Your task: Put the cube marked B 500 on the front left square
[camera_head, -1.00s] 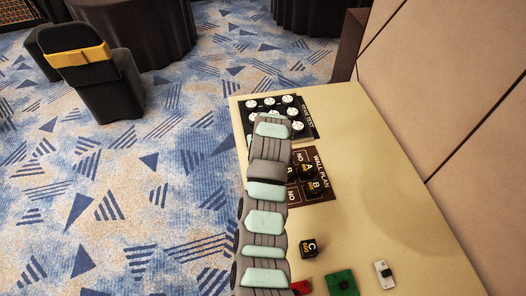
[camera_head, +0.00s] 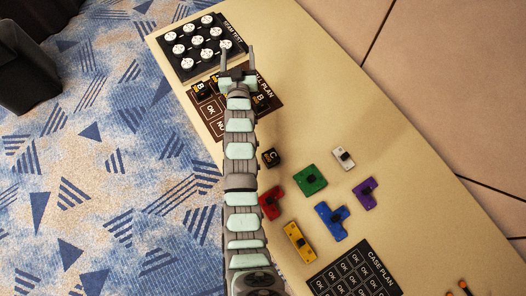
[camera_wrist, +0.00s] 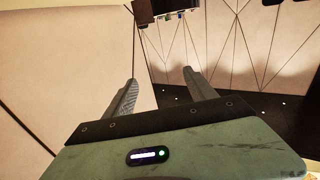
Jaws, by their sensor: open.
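The dark brown WALL PLAN board (camera_head: 223,126) lies on the table, partly hidden by my arm. A small black cube with a letter B (camera_head: 201,90) sits at its left edge, left of my arm. Another black cube that looks marked B (camera_head: 261,103) sits on the board right of my arm. Their numbers are too small to read. A black cube marked C (camera_head: 270,157) stands off the board on bare table. My gripper (camera_head: 238,54) is open and empty above the board's far edge.
A black board with several white round pieces (camera_head: 201,43) lies beyond the plan. Red (camera_head: 271,203), green (camera_head: 310,180), white (camera_head: 343,157), purple (camera_head: 366,193), blue (camera_head: 331,220) and yellow (camera_head: 299,241) pieces lie nearer. A CASE PLAN board (camera_head: 352,275) lies nearest.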

